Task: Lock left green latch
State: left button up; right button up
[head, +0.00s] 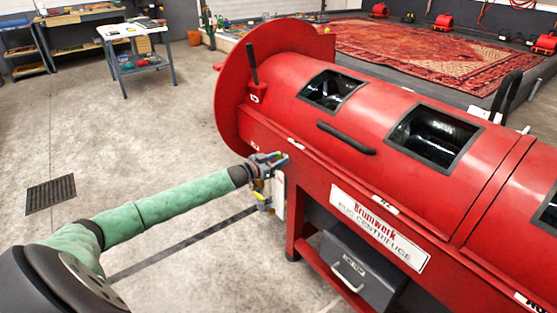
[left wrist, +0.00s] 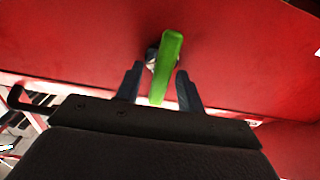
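The green latch (left wrist: 166,66) stands out from the red side of the centrifuge in the left wrist view. Its handle hangs down and toward me, between the two dark fingers of my left gripper (left wrist: 158,90). The fingers are apart, with a gap on each side of the handle. In the head view my left gripper (head: 270,162) is at the left front side of the red centrifuge (head: 290,70), below its lid. There the latch is too small and covered to make out well. My right gripper is in neither view.
A grey box with a handle (head: 362,272) is under the centrifuge. A black lever (head: 252,65) stands on the left end, and a black handle (head: 346,138) is on the lid. A floor drain (head: 50,194) lies at left.

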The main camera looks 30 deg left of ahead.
pick_arm(q)
grip_shut()
jog(key=shift+m, duration=0.4)
jog(key=m+p, duration=0.1)
jog(key=m, duration=0.2)
jog(key=shift+d+p, duration=0.25)
jog(key=shift+p, duration=0.15)
jog(key=m, duration=0.3)
jog(key=shift+s+d+f+m+p, duration=0.1)
jog(key=shift+d+m+p, duration=0.05)
jog(key=shift+m+p, duration=0.2)
jog(key=m, duration=0.7)
jog(key=f+m+b, duration=0.1)
jog(key=m, duration=0.2)
jog(key=shift+s+d+f, duration=0.1)
jog(key=shift+d, duration=0.15)
jog(key=shift+m, duration=0.35)
